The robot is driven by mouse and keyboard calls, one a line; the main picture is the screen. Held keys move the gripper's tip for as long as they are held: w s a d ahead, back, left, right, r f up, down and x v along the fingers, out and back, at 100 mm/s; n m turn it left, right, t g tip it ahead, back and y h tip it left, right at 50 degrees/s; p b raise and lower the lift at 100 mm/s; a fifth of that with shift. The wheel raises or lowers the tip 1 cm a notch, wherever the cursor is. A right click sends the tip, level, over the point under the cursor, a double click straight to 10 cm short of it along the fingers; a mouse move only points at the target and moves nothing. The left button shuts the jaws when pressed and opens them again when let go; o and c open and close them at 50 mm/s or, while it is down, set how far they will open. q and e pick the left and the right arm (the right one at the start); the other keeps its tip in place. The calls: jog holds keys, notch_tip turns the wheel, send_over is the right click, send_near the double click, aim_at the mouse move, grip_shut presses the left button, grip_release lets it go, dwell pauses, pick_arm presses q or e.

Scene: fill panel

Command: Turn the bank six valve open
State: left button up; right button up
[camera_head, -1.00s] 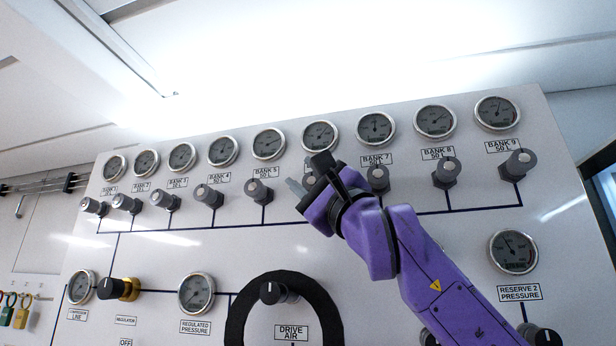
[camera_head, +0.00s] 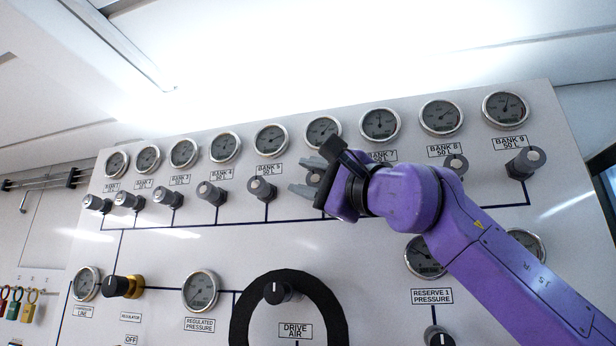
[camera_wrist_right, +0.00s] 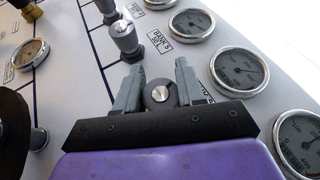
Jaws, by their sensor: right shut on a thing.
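The bank six valve knob (camera_wrist_right: 160,94) is a grey-black round knob with a light cap and a white pointer mark. In the right wrist view it sits between the two grey fingers of my right gripper (camera_wrist_right: 157,88), which is shut on it. In the head view the right gripper (camera_head: 306,180) is at this knob, between the bank 5 knob (camera_head: 262,189) and bank 7. The gripper and wrist hide much of the knob and its label there. The bank six gauge (camera_head: 323,131) is above it. My left gripper is not in view.
The white panel carries a row of similar knobs, such as bank 4 (camera_head: 211,193) and bank 9 (camera_head: 525,162), with gauges above. The bank 8 knob (camera_head: 455,166) is close to my right arm. Lower down is the drive air knob (camera_head: 278,292) inside a black ring.

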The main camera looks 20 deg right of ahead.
jog(key=shift+s+d+r, duration=0.1)
jog(key=shift+d+r, duration=0.1)
jog(key=o, duration=1)
jog(key=shift+c, duration=0.2)
jog(key=shift+d+f, duration=0.1)
jog(key=shift+f, duration=0.05)
jog(key=shift+f, duration=0.2)
jog(key=b+v, duration=0.5)
jog(key=v, duration=0.5)
jog(key=shift+r, duration=0.1)
